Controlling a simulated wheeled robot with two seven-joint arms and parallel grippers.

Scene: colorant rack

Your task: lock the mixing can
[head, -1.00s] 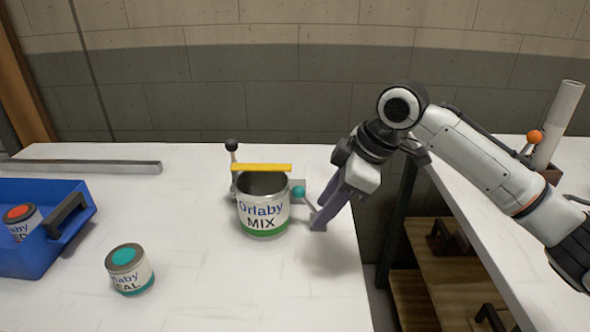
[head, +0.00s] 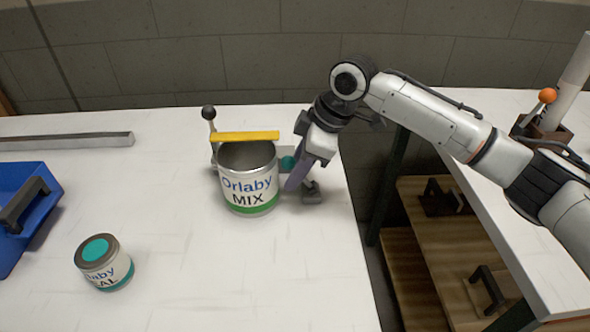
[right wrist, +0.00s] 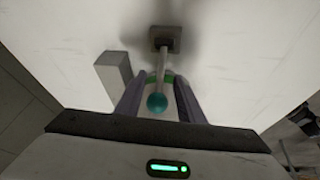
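The mixing can (head: 248,192), labelled "Orlaby MIX", stands upright and open-topped on the white table. A yellow bar (head: 245,136) lies across its far side. A lever with a teal ball knob (head: 287,164) is at the can's right side, and its grey foot (head: 312,193) is on the table. My right gripper (head: 296,184) is beside the can at this lever. In the right wrist view the fingers (right wrist: 157,106) stand open on either side of the teal knob (right wrist: 157,102) and its rod, with gaps visible. My left gripper is not in view.
A small can with a teal lid (head: 100,262) stands front left. A blue crate (head: 45,205) is at the left edge. A black-knobbed lever (head: 209,113) rises behind the can. A metal bar (head: 65,142) lies at the back. The front middle of the table is clear.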

